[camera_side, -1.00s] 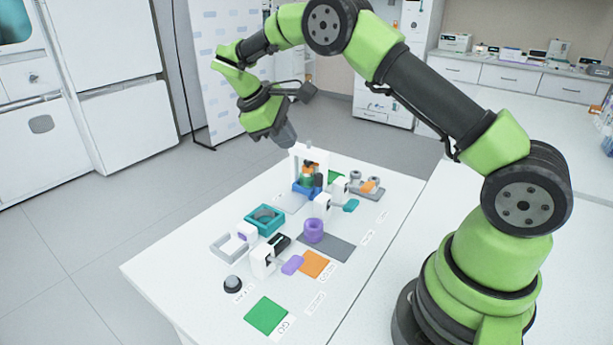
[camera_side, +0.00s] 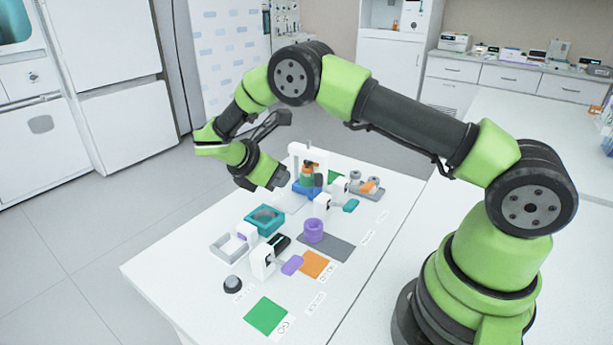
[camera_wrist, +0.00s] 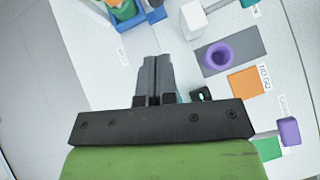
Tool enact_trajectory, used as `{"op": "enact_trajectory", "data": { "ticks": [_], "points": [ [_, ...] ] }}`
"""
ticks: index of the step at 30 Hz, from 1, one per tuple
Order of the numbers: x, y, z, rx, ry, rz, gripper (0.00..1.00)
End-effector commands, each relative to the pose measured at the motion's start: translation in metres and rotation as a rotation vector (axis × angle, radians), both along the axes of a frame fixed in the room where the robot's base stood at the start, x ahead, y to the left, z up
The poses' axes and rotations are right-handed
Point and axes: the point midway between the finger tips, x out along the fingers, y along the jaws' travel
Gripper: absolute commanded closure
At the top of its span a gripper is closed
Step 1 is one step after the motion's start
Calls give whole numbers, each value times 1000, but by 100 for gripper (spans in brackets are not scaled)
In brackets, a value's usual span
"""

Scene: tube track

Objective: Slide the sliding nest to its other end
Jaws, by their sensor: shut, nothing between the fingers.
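A teal square holder with a round opening (camera_side: 265,219) stands on the white table left of the middle; it looks like a nest, but I cannot tell for sure that it is the sliding one. A blue holder (camera_side: 306,189) with an orange and green piece in it stands under a white arch farther back. It also shows at the top of the wrist view (camera_wrist: 127,18). My gripper (camera_side: 277,181) is above the table behind the teal holder, touching nothing. In the wrist view its fingers (camera_wrist: 158,68) are shut and empty and hide most of the teal holder.
A purple ring (camera_side: 314,230) stands on a grey mat (camera_side: 338,248). White posts with a purple tab (camera_side: 292,265) and a teal tab (camera_side: 351,206) stand nearby. A grey open frame (camera_side: 228,247) and a dark button (camera_side: 232,284) are at the front left.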

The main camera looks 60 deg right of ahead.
Motion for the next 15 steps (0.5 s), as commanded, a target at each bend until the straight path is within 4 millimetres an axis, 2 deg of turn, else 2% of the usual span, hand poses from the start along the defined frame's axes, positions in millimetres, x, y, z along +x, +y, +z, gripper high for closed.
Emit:
{"op": "enact_trajectory", "data": {
  "ticks": [6, 9, 15],
  "points": [
    [-10, -34, -32, 0, 4, -4, 100],
    [-14, -50, -30, 1, 0, -4, 100],
    [-18, -68, -30, 2, -2, -1, 100]
  ]
}}
